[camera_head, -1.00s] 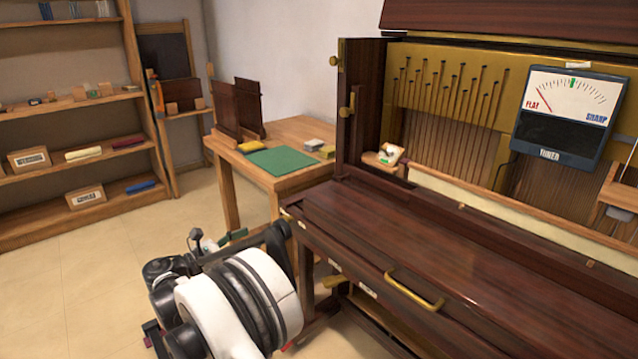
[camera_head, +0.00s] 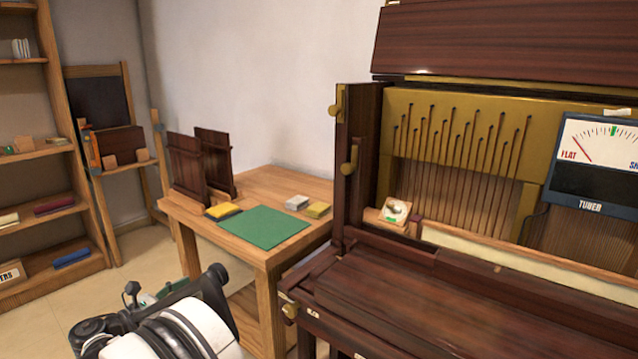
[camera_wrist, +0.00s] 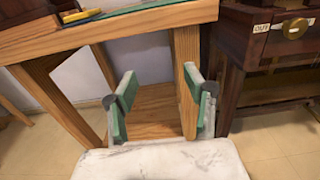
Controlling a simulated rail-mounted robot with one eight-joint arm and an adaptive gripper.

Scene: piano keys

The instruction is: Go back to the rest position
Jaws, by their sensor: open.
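My gripper (camera_wrist: 158,108) shows in the wrist view with its two green-padded fingers apart and nothing between them. It faces the legs and lower shelf of the wooden side table (camera_wrist: 120,38), with its fingertips below the tabletop edge. In the head view my white and black arm is at the bottom left, in front of the side table (camera_head: 262,254). The gripper's fingers are hard to make out there.
A dark upright piano (camera_head: 420,300) stands close on the right, with a tuner meter (camera_head: 595,160) on it. A green mat (camera_head: 262,228), sponges and dark panels sit on the table. Shelves (camera_head: 60,170) stand at the left; floor there is open.

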